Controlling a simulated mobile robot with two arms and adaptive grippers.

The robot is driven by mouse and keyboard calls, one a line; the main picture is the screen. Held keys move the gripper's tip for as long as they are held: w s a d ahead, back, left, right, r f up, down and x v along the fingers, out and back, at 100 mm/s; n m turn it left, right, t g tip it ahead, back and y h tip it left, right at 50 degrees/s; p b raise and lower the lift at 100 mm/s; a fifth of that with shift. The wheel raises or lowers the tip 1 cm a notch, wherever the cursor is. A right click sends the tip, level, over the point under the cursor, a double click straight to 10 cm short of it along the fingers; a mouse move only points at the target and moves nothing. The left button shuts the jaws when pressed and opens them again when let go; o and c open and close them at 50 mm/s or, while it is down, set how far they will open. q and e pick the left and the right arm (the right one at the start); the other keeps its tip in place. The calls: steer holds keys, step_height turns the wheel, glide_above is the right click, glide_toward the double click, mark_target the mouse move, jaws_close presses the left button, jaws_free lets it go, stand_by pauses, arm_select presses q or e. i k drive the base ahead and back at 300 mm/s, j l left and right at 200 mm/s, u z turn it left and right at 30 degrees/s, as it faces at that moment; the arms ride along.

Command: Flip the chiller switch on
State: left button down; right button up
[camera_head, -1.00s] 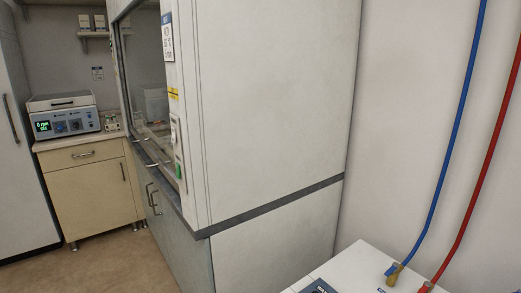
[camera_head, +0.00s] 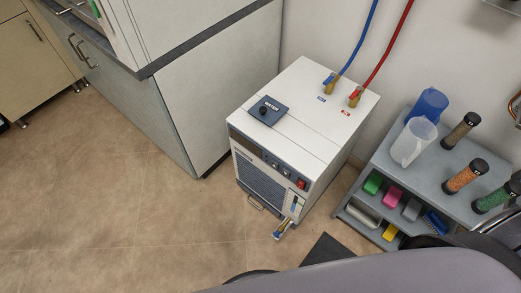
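The chiller (camera_head: 318,108) is a white box standing on the floor in the middle of the head view. Its dark front panel faces down-left. A small red switch (camera_head: 301,184) sits at the right end of the panel's upper strip; it is too small to tell which way it is set. A dark square cap or plate marked WATER (camera_head: 268,110) lies on the chiller's top. Neither of my grippers shows in the view.
A blue hose (camera_head: 358,42) and a red hose (camera_head: 390,52) rise from brass fittings on the chiller's top. A grey shelf cart (camera_head: 428,176) with jugs and cylinders stands to the right. A large cabinet (camera_head: 215,85) stands left. Open floor (camera_head: 130,220) lies front left.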

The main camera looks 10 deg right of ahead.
mark_target(301, 184)
steer(key=l+z, duration=0.15)
steer(key=z, duration=0.65)
